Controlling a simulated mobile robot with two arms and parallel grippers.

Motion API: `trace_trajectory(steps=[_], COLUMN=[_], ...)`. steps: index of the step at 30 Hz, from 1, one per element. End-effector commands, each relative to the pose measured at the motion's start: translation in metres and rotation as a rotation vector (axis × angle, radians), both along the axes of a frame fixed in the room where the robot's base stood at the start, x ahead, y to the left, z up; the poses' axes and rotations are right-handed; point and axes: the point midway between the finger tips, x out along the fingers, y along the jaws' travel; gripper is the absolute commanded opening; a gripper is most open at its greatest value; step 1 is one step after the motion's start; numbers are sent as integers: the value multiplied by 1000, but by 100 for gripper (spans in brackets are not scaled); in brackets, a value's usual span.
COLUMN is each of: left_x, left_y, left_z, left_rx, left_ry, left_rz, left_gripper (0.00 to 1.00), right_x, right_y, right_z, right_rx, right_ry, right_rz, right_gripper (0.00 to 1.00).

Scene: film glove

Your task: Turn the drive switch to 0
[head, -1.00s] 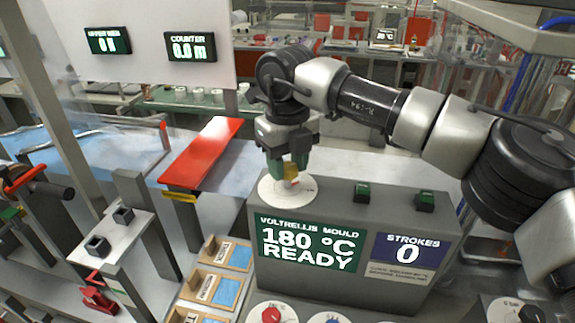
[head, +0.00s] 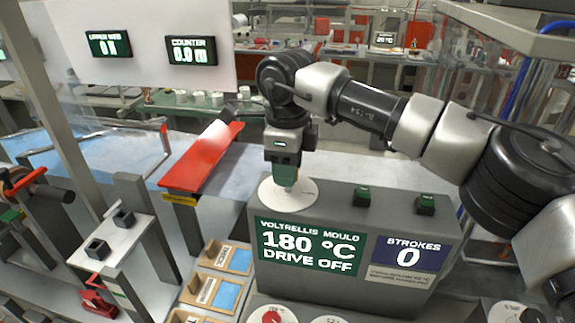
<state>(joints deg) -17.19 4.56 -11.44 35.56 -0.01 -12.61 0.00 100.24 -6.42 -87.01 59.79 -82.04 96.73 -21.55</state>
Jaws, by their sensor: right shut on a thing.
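The drive switch sits on a round white dial plate (head: 289,198) on top of the grey mould control box (head: 395,197). My right gripper (head: 285,182) points down over the dial and is shut on the switch's knob, which its fingers hide. The dial's marks are too small to read here. The green display (head: 308,246) on the box front reads "VOLTRELLIS MOULD 180 °C DRIVE OFF". My left gripper is not in view.
Two green buttons (head: 362,196) (head: 425,204) stand right of the dial on the box top. A purple display (head: 408,252) reads "STROKES 0". A red bar (head: 202,157) lies left of the gripper. Wooden trays (head: 222,257) and a red knob (head: 271,317) are in front.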

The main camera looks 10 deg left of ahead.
Motion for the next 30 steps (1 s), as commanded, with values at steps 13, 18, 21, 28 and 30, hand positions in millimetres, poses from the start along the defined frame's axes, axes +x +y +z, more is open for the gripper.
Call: trace_trajectory(steps=[13, 18, 21, 28, 30], left_x=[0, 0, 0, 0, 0], left_y=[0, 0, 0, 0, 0], left_z=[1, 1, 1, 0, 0], left_rx=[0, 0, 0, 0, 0], left_ry=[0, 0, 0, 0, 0], left_rz=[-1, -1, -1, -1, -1], left_gripper=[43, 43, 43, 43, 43], right_x=[1, 1, 1, 1, 0], right_y=[0, 0, 0, 0, 0], right_z=[2, 2, 2, 1, 1], right_rx=[4, 3, 3, 2, 1], right_ry=[-4, -4, -4, -2, -2], right_rz=[46, 45, 45, 45, 45], right_gripper=[16, 16, 50, 65, 65])
